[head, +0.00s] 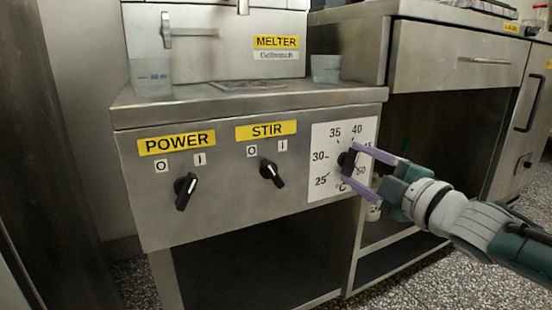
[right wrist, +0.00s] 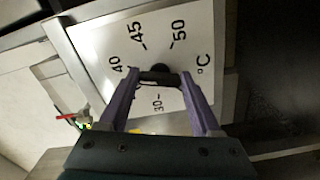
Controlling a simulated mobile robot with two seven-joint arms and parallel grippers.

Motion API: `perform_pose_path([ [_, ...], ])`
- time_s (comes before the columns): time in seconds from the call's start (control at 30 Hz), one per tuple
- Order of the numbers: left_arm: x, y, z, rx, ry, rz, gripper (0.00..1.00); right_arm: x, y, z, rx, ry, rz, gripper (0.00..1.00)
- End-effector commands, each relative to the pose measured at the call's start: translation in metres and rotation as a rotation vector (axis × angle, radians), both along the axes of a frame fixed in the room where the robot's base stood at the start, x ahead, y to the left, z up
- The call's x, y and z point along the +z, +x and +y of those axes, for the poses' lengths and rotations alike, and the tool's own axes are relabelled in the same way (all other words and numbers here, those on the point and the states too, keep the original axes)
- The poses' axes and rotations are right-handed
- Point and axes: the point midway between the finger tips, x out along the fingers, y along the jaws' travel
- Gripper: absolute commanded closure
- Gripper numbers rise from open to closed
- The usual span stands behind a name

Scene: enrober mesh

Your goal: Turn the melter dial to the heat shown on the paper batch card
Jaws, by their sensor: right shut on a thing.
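The melter dial is a black knob (head: 347,160) on a white plate (head: 318,190) marked from 25 to 50 °C, at the right end of the steel front panel. My right gripper (head: 353,164) reaches in from the right with its purple fingers on either side of the knob, shut on it. In the right wrist view the dark knob (right wrist: 160,77) lies between the fingertips, and the plate (right wrist: 110,35) appears turned, with 30, 40, 45 and 50 readable. The knob's pointer is not clear. I cannot make out the paper batch card. My left gripper is not in view.
To the left on the panel are the POWER knob (head: 186,190) and the STIR knob (head: 272,173). The melter (head: 215,45) stands above, with a clear container (head: 151,78) on the ledge. A steel drawer (head: 460,62) is at the right; open shelf space lies below.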

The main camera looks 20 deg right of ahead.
Motion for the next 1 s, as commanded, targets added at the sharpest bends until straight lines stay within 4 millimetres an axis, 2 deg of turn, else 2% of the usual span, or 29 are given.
perform_pose_path([
  [0.3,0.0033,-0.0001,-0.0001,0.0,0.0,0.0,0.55,-0.0002,0.0,0.0001,0.0,0.106,0.008,0.91],
  [0.8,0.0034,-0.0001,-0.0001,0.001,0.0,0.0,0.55,-0.0004,0.0,0.0003,0.001,0.123,0.009,0.91],
  [0.83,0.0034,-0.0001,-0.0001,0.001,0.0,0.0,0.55,-0.0004,0.0,0.0003,0.001,0.123,0.009,0.33],
  [1.0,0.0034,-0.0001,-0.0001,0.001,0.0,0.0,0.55,-0.0004,0.0,0.0003,0.001,0.122,0.009,0.14],
])
